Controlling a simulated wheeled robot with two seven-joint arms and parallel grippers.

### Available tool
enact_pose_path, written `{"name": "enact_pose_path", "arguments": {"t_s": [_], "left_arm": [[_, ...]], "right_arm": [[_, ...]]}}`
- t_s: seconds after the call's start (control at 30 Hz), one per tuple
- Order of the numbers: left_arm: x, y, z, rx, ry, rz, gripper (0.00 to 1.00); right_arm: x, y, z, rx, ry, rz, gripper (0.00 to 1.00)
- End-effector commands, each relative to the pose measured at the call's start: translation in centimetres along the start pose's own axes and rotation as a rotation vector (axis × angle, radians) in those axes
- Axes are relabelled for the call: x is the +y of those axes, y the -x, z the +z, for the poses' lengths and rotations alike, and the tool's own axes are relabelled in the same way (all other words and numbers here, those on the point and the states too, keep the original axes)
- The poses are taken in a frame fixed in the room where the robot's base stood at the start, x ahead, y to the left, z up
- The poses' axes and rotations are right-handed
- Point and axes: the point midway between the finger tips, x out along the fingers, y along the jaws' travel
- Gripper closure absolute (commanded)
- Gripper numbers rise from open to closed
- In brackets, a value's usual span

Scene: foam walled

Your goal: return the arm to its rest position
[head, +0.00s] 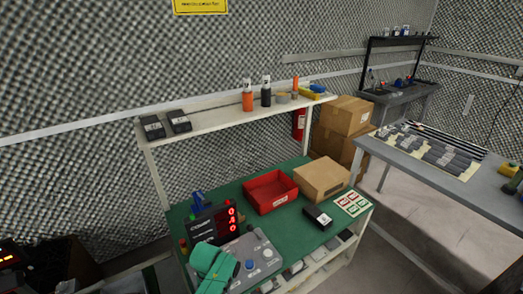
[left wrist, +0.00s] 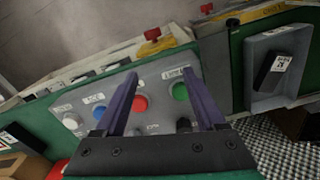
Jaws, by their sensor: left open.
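My left gripper shows in the left wrist view (left wrist: 160,85) with its two dark purple fingers spread apart and nothing between them. Beyond the fingers is a grey control panel (left wrist: 150,79) with a red button, a blue button, a green button and knobs. I cannot tell whether the fingers touch the panel. In the head view the teal end of my left arm (head: 211,262) covers the left part of the same panel (head: 263,240); the fingertips are hidden there. My right gripper is not in view.
A green-topped bench holds a display with red digits (head: 213,223), a red tray (head: 270,191), a cardboard box (head: 322,179) and a small black box (head: 317,217). A shelf (head: 213,112) with bottles runs above it. A grey table (head: 458,187) stands at right; floor shows between.

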Motion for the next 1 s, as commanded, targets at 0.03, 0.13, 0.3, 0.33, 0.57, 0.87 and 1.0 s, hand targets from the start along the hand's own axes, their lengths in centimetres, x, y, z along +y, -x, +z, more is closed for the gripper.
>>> {"name": "enact_pose_path", "arguments": {"t_s": [0.03,0.13,0.3,0.33,0.57,0.87,1.0], "left_arm": [[-0.9,-2.0,0.9,-0.006,-0.016,-0.001,0.28],[-2.8,-6.1,2.9,-0.002,-0.062,0.006,0.28],[-8.0,-14.5,9.0,0.012,-0.18,0.01,0.28],[-9.4,-16.1,10.7,0.015,-0.209,0.009,0.28],[-19.6,-23.9,24.8,0.058,-0.453,-0.005,0.28],[-22.1,-24.6,28.5,0.085,-0.533,-0.007,0.28],[-22.1,-24.6,28.5,0.085,-0.531,-0.006,0.5]], "right_arm": [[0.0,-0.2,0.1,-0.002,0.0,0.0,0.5],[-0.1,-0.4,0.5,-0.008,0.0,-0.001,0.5],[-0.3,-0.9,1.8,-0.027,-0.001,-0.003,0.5],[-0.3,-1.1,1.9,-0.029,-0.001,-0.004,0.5],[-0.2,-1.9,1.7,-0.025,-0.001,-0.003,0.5],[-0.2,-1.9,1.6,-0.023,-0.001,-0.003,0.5],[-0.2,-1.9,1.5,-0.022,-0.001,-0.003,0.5]]}}
